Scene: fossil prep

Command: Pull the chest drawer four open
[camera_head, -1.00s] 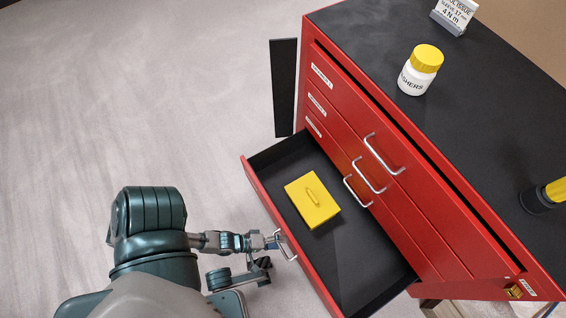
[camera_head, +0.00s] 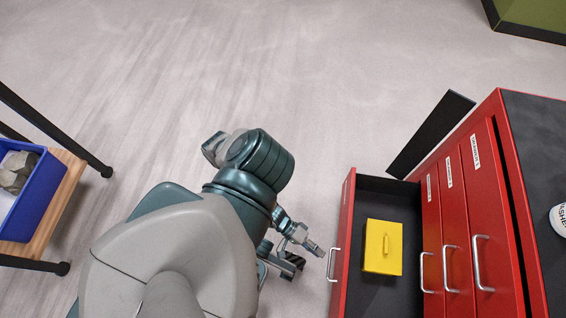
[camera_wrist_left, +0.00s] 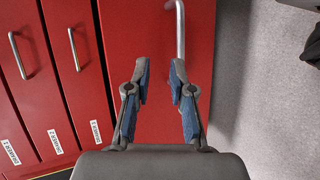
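The red chest's lowest visible drawer (camera_head: 347,230) is pulled out, with a black interior holding a yellow lidded box (camera_head: 383,247). Its silver handle (camera_head: 331,265) is on the front; in the left wrist view the handle (camera_wrist_left: 181,32) lies beyond the right fingertip. My left gripper (camera_head: 309,254) is beside the drawer front, a little left of the handle. In the left wrist view my left gripper (camera_wrist_left: 161,76) is open, its blue-padded fingers apart with nothing between them. My right gripper is not in view.
Three drawers above, one with a handle (camera_head: 483,263), are shut. A white jar (camera_head: 560,219) stands on the black chest top (camera_head: 540,125). A blue bin (camera_head: 38,200) with grey rocks sits on a wooden shelf at left. The floor between is clear.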

